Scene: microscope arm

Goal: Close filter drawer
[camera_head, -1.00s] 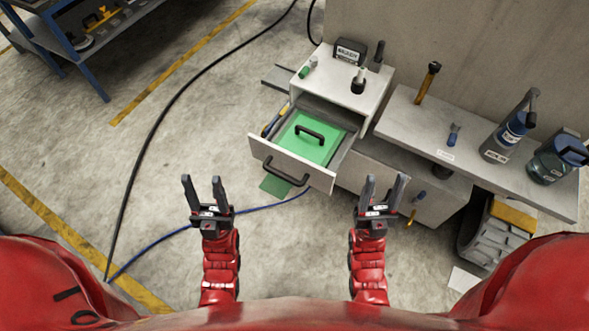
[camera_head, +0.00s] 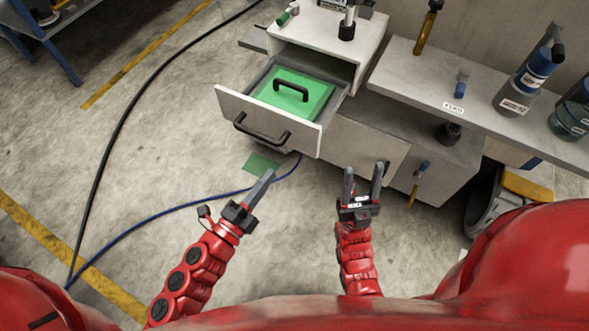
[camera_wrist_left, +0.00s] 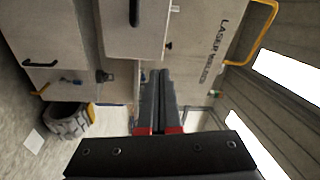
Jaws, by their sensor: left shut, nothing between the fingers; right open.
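The filter drawer (camera_head: 268,120) is pulled out of the white cabinet (camera_head: 330,38). It has a white front with a black bar handle (camera_head: 262,130), and a green panel (camera_head: 300,92) with its own black handle lies inside. My left gripper (camera_head: 268,176) is shut and empty, below and in front of the drawer front, apart from it. In the left wrist view its closed fingers (camera_wrist_left: 157,100) point toward the cabinet fronts, and a drawer front with a dark handle (camera_wrist_left: 135,14) shows at the top. My right gripper (camera_head: 362,180) is open and empty, below the lower cabinet front.
A grey bench (camera_head: 470,95) at the right carries bottles (camera_head: 530,82) and a blue-handled tool. A green sheet (camera_head: 259,165) lies on the floor below the drawer. A blue cable (camera_head: 150,223) and a black cable cross the floor.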

